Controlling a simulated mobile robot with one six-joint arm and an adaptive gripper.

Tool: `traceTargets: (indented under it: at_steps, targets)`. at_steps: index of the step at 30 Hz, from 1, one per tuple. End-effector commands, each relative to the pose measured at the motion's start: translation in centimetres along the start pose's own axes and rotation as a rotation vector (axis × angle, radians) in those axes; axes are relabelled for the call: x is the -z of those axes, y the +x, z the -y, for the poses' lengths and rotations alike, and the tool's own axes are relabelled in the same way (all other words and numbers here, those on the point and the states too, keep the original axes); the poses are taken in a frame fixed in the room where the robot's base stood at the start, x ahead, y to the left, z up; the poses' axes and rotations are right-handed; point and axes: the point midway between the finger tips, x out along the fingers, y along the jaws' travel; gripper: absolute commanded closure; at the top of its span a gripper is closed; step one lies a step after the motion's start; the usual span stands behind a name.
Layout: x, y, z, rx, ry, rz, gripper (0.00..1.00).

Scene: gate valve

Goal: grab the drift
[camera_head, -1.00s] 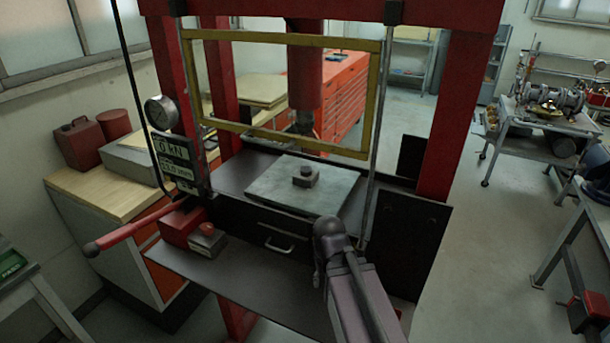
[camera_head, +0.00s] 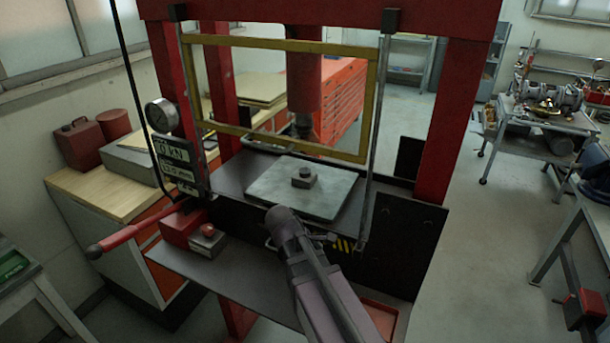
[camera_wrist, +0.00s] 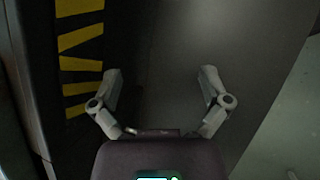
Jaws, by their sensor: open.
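I cannot make out a drift for certain in either view. A small dark block with a round top (camera_head: 304,177) sits on the grey press plate (camera_head: 330,197); I cannot tell what it is. In the wrist view my gripper (camera_wrist: 160,73) is open, its two fingers apart, with only a plain dark grey surface (camera_wrist: 195,25) seen between them. In the head view my wrist is in front of the press, just below the plate's near corner. It hides my fingers and most of the drawer handle there.
The red press frame (camera_head: 450,110) and yellow guard frame (camera_head: 374,95) stand around the plate. Yellow hazard stripes (camera_head: 343,245) lie right of my wrist, also in the wrist view (camera_wrist: 80,62). A red lever (camera_head: 130,233) and control box (camera_head: 183,228) are at left.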

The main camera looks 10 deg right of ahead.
Motion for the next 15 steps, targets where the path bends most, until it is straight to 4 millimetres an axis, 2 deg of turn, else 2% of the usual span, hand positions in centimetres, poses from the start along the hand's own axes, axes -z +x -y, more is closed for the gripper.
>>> traceTargets:
  at_steps: [9,15]
  targets:
    - [1.0,-3.7,-1.9,-0.100,-0.409,0.184,0.03]
    - [1.7,-6.0,-2.9,-0.135,-0.618,0.299,0.03]
